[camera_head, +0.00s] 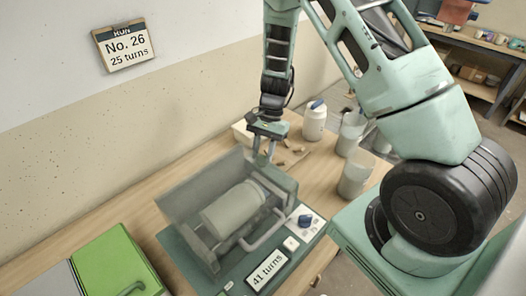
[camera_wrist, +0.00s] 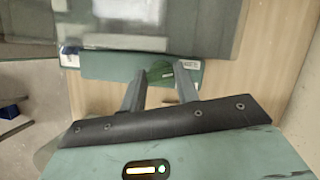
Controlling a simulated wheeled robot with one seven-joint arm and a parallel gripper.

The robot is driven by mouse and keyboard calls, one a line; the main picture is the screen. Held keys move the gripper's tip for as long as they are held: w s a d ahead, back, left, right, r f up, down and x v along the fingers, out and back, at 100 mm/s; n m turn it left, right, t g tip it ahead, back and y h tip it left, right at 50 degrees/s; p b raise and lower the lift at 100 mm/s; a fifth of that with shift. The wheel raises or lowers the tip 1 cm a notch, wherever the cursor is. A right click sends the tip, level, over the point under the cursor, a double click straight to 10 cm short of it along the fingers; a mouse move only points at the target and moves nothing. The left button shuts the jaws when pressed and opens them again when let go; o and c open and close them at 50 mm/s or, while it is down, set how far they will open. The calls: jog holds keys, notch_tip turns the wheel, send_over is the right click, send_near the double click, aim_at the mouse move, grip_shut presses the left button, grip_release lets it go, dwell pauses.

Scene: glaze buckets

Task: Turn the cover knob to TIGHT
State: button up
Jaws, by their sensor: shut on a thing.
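The jar mill (camera_head: 205,250) stands on the bench with its display reading "41 turns". A pale cylindrical jar (camera_head: 233,209) lies inside under a see-through cover (camera_head: 190,187). My gripper (camera_head: 263,158) points down at the mill's far right end. In the wrist view, my gripper (camera_wrist: 162,76) has its fingers on either side of a dark green round knob (camera_wrist: 172,72) and is shut on it. A small label (camera_wrist: 195,70) sits beside the knob, too small to read. The knob's pointer direction cannot be told.
A blue knob (camera_head: 305,220) is on the mill's front panel. A white bottle (camera_head: 314,122) and clear beakers (camera_head: 355,178) stand on the bench at right. A green case (camera_head: 115,265) is at the lower left. A wall sign (camera_head: 124,46) reads "No. 26, 25 turns".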

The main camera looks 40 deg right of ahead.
jog(key=shift+m, duration=0.4)
jog(key=m+t+b, duration=0.1)
jog(key=m, duration=0.1)
jog(key=m+t+b, duration=0.1)
jog(key=m+b, duration=0.1)
jog(key=m, duration=0.1)
jog(key=shift+s+f+m+y, duration=0.1)
jog(key=shift+s+m+y, duration=0.05)
jog(key=shift+m+y, duration=0.2)
jog(key=m+t+b, duration=0.1)
jog(key=m+b, duration=0.1)
jog(key=m, duration=0.1)
jog(key=shift+s+t, duration=0.1)
jog(key=shift+t, duration=0.3)
jog(key=shift+m+t+b, duration=0.5)
jog(key=shift+m+b, duration=0.55)
jog(key=shift+m, duration=0.5)
jog(key=o, duration=1)
jog(key=shift+s, duration=0.1)
jog(key=shift+a+r, duration=0.1)
jog(key=shift+r, duration=0.1)
